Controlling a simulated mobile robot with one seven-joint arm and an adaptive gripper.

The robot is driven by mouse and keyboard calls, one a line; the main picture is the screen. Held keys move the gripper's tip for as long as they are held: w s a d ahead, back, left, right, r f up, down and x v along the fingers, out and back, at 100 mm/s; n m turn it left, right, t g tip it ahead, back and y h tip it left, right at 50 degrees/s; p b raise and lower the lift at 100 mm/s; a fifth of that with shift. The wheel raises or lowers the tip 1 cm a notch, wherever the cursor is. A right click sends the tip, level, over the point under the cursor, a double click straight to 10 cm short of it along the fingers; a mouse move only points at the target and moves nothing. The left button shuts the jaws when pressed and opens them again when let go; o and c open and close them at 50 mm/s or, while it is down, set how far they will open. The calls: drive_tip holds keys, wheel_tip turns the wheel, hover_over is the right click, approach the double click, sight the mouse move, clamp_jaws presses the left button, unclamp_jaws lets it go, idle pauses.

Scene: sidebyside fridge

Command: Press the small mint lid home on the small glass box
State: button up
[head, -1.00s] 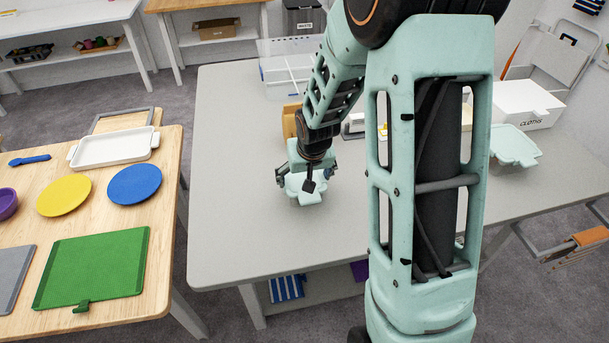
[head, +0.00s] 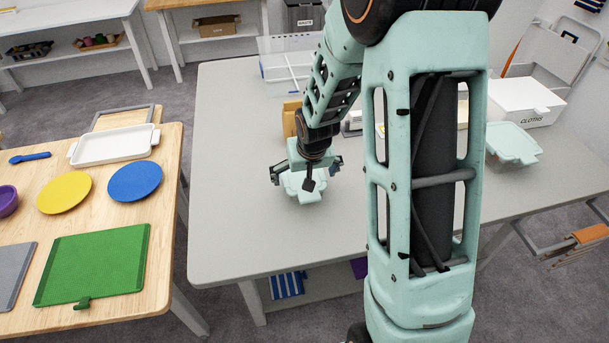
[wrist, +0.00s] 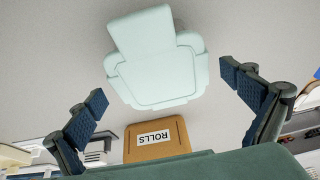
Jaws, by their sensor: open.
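A small mint lid (head: 303,190) with a tab is on the grey table, below my gripper in the head view. In the wrist view the lid (wrist: 157,72) lies between my two fingers, its tab towards the top of the picture. My gripper (head: 307,171) is open, with a finger out to each side of the lid and neither touching it in the wrist view. I cannot make out the small glass box; whether it is under the lid is hidden. A second, larger-looking mint lid (head: 514,143) lies at the right of the table.
A clear divided bin (head: 287,72) is at the back, and a white CLOTHS box (head: 527,103) is at the right. The grey table (head: 235,215) is bare left and in front of the lid.

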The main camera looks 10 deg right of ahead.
drive_tip(key=v, duration=1.2)
idle(0.4)
